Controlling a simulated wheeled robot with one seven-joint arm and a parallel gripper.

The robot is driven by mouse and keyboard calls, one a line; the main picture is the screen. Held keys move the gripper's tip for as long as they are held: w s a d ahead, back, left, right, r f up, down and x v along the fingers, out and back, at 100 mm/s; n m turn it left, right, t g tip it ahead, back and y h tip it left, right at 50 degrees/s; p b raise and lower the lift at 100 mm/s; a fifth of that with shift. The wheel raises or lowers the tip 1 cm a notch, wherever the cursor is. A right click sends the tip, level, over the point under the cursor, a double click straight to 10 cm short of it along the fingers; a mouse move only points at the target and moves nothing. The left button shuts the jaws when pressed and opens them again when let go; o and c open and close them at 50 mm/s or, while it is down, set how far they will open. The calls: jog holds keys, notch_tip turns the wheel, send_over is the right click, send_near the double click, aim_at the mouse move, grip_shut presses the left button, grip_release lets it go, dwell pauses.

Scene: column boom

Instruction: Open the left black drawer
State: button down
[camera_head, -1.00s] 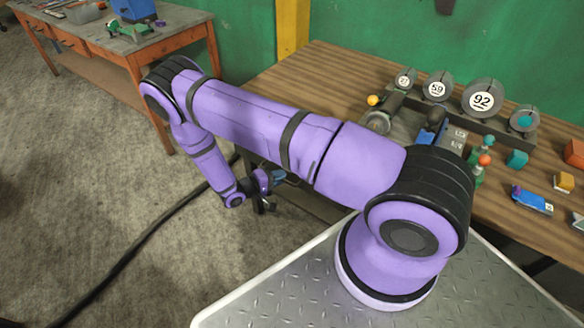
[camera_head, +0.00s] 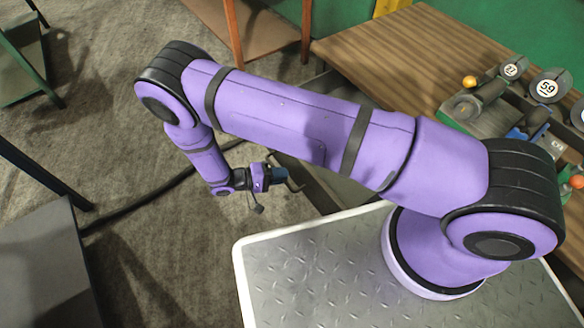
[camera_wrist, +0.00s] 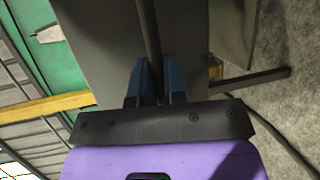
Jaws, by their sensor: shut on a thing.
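My gripper (camera_head: 281,178) is low beside the wooden workbench, at the end of my purple arm. In the wrist view my gripper (camera_wrist: 157,78) has its blue fingers closed on both sides of a long dark bar handle (camera_wrist: 148,28). A flat dark grey panel (camera_wrist: 98,40), apparently the drawer front, lies behind the handle. In the head view the handle (camera_head: 295,184) shows as a thin bar at the fingertips. My arm and the bench top hide most of the drawer, so I cannot tell how far it stands out.
The wooden workbench (camera_head: 400,60) carries numbered round weights (camera_head: 549,87) and tools at the right. Another wooden table (camera_head: 262,35) stands at the back. A dark table (camera_head: 40,255) is at the lower left. A black cable lies on the open carpet (camera_head: 180,265).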

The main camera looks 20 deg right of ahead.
jog(key=shift+a, duration=0.3)
jog(key=c, duration=1.2)
grip_release()
jog(key=a+r, duration=0.2)
jog(key=a, duration=0.8)
jog(key=shift+w+a, duration=0.2)
jog(key=shift+a, duration=0.1)
